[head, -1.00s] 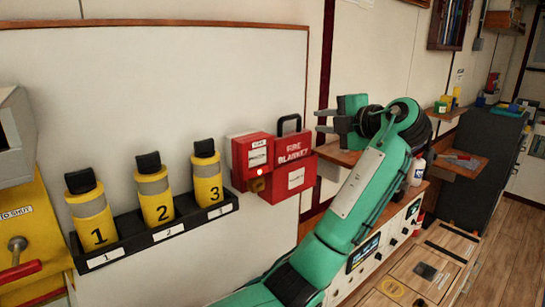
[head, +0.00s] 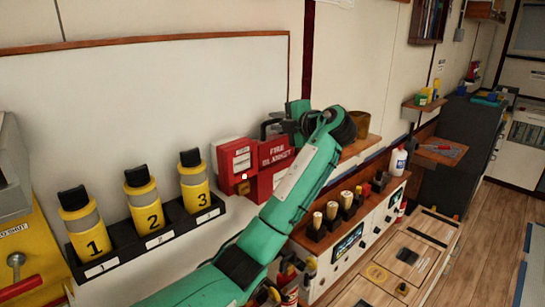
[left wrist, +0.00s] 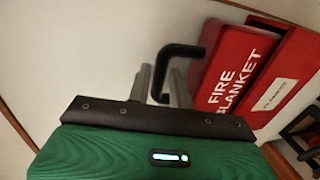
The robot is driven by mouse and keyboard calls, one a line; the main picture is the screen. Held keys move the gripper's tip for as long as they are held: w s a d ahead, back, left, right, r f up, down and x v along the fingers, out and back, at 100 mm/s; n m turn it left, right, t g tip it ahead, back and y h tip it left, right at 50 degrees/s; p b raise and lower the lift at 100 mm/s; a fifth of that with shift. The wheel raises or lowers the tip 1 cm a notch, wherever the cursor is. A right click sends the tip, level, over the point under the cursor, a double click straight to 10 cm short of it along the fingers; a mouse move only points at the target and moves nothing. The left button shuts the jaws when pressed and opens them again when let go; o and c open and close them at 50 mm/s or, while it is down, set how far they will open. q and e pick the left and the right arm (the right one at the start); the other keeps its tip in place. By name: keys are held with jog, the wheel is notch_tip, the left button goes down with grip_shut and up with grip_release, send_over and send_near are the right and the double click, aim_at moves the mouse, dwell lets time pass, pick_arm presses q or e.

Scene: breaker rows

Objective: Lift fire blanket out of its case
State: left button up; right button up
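The fire blanket (head: 274,156) is a red pack with white lettering and a black loop handle. It sits upright in its red case (head: 262,186) on the wall; my left arm covers part of the case. The left wrist view shows the lettered blanket (left wrist: 228,80) and the case with its white label (left wrist: 292,80). My left gripper (head: 278,127) is at the handle. In the left wrist view its two grey fingers (left wrist: 161,84) are apart, with part of the black handle (left wrist: 183,51) showing between them. Whether they touch it is unclear. My right gripper is out of view.
A red box with a small light (head: 234,160) hangs close left of the case. Several yellow numbered canisters (head: 142,200) stand in a black rack further left. A wooden shelf (head: 358,147) and a white cabinet (head: 372,228) lie right. The wall above is clear.

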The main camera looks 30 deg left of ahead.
pick_arm(q)
jog(key=shift+p+x, duration=0.3)
jog(key=shift+x, duration=0.75)
jog(key=shift+d, duration=0.1)
grip_shut()
dwell(0.5)
